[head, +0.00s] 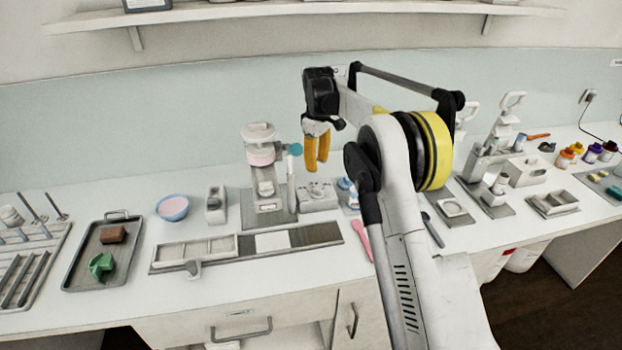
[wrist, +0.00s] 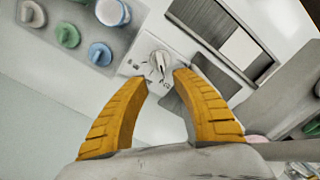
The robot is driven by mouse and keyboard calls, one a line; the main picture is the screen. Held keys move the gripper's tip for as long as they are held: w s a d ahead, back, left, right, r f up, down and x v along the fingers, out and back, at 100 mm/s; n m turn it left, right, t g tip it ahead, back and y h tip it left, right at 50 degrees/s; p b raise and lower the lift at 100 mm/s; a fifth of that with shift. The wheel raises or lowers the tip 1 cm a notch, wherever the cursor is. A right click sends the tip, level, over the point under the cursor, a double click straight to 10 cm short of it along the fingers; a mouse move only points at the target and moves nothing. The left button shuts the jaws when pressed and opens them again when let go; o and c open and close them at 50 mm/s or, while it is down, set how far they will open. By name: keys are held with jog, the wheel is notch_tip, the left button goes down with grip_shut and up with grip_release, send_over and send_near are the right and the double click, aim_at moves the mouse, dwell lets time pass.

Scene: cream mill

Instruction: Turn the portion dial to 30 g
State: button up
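The portion dial (wrist: 160,62) is a small pale round knob with a raised grip, on a white panel with small dark marks around it in the wrist view. I cannot read the marks or tell which one the dial points to. In the head view, a low white box (head: 318,199) with small knobs stands right of the pink-banded machine, below my gripper. My gripper (head: 317,168) has yellow fingers and points down. In the wrist view my gripper (wrist: 161,78) is open and empty, its tips apart on either side of the dial's near edge. I see no contact.
The pink-banded machine (head: 260,160) stands left of the white box. A long slotted tray (head: 215,250) lies in front. A pink spatula (head: 362,240) lies on the counter.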

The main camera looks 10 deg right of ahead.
aim_at(317, 189)
notch_tip(317, 189, down, 11)
jog(key=b, duration=0.2)
jog(key=shift+s+r+b, duration=0.1)
jog(key=shift+r+b, duration=0.1)
jog(key=shift+b, duration=0.1)
grip_shut()
